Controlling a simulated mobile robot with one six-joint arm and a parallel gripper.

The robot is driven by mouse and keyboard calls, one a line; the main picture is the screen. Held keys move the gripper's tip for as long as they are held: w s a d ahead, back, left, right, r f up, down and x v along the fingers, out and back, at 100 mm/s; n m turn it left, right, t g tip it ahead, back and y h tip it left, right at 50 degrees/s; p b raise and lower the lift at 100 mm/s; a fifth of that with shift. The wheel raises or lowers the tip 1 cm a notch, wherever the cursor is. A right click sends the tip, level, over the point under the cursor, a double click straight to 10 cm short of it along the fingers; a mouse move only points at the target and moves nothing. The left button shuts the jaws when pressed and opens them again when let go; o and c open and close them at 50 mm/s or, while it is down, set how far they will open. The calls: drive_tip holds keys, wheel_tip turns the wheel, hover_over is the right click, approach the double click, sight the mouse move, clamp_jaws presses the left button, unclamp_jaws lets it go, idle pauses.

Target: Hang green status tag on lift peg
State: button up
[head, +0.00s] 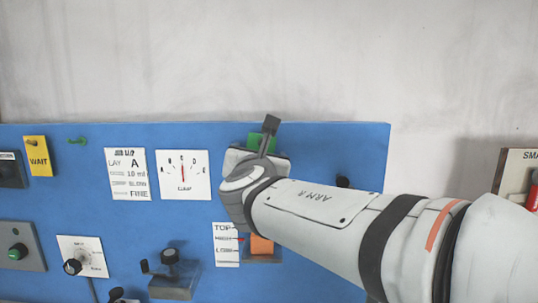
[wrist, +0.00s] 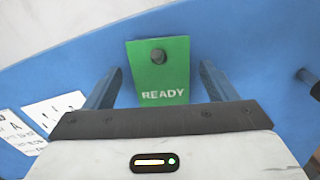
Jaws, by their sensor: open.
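The green tag (wrist: 160,85), lettered READY, is upright at the blue board in the wrist view. A dark round spot, hole or peg end, shows near its top. Part of the tag (head: 260,143) shows behind my gripper in the head view. My gripper (wrist: 160,68) is open, with one finger on each side of the tag and visible gaps between. A dark peg (wrist: 308,76) stands right of the tag. I cannot tell which is the lift peg.
A yellow WAIT tag (head: 38,157) hangs left of the green peg. Between that peg and my gripper are a white card (head: 127,175) and a dial gauge (head: 185,175). Knobs and a dark lever block (head: 172,278) sit lower. An orange slider (head: 262,245) is below my gripper.

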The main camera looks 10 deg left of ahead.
drive_tip(key=b+v, duration=0.1)
drive_tip(key=v, duration=0.6)
drive_tip(key=s+d+f+m+g+h, duration=0.1)
drive_tip(key=d+f+m+g+h, duration=0.3)
drive_tip(key=d+f+m, duration=0.7)
drive_tip(key=d+f+m+g+h, duration=0.4)
drive_tip(key=d+f+m, duration=0.4)
drive_tip(key=d, duration=0.5)
drive_tip(key=s+d+f+m+g+y, duration=0.2)
drive_tip(key=s+d+f+m+g, duration=0.1)
drive_tip(key=s+f+m, duration=0.3)
drive_tip(key=s+d+f+m+g+y, duration=0.2)
drive_tip(key=s+f+m, duration=0.5)
drive_tip(key=m, duration=0.4)
drive_tip(key=shift+s+d+f+g, duration=0.3)
drive_tip(key=shift+d+g, duration=0.25)
drive_tip(key=shift+g, duration=0.45)
drive_tip(key=shift+r, duration=0.1)
